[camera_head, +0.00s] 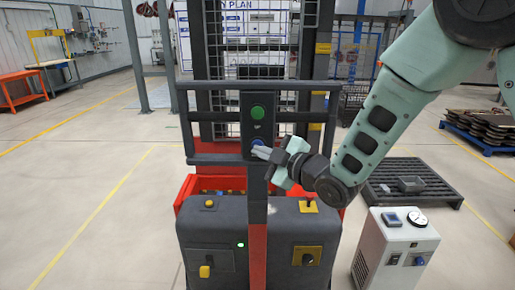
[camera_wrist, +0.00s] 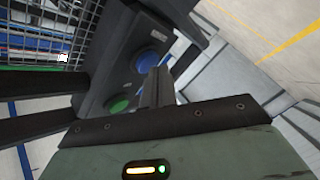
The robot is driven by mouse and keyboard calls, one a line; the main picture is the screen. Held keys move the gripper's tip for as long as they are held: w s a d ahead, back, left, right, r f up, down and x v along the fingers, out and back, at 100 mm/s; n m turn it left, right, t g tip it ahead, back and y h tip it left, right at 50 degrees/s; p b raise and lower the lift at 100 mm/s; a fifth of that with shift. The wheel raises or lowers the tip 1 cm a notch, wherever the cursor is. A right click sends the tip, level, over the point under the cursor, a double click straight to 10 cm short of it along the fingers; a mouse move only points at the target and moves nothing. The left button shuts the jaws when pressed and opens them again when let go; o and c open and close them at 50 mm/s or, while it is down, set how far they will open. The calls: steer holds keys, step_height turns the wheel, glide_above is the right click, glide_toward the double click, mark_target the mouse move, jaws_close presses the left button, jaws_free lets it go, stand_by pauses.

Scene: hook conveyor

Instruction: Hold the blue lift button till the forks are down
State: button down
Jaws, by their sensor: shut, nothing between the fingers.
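The blue lift button (camera_head: 257,142) is on a dark upright panel (camera_head: 244,130) of a red and dark grey lift truck, below a green button (camera_head: 257,112). In the wrist view, the blue button (camera_wrist: 145,61) is beside the fingertips, with the green button (camera_wrist: 118,105) at lower left. My gripper (camera_head: 260,153) is shut and empty, its tips at the lower edge of the blue button. In the wrist view my gripper (camera_wrist: 160,76) overlaps the button's right side. I cannot tell whether it touches or presses. The forks are hidden behind the truck.
A horizontal dark rail (camera_head: 215,158) crosses the truck beside the panel, and a wire mesh guard (camera_head: 240,60) is behind it. A white cabinet (camera_head: 394,248) with a gauge stands at right, near a black pallet (camera_head: 440,187). The floor at left is clear.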

steer(key=shift+s, duration=0.5)
steer(key=shift+s+a+b, duration=0.1)
steer(key=shift+s+b, duration=1.15)
steer(key=shift+s, duration=1.25)
steer(key=s+d+f+m+g+h+b, duration=0.1)
steer(key=s+d+f+m+g+h, duration=0.2)
steer(key=s, duration=0.6)
steer(key=s+d+f+m+g+h, duration=0.3)
steer(key=s+d+m+g+h, duration=0.1)
steer(key=s, duration=0.6)
steer(key=s+d+f+m+g+h+b, duration=0.1)
steer(key=s+d+f+m+g+h, duration=0.2)
steer(key=s, duration=0.6)
steer(key=d+g+h, duration=0.1)
steer(key=d+g, duration=0.1)
steer(key=shift+s+d+f+m+b, duration=0.2)
steer(key=shift+s+d+m+b, duration=0.1)
steer(key=shift+m, duration=0.1)
steer(key=shift+f, duration=0.1)
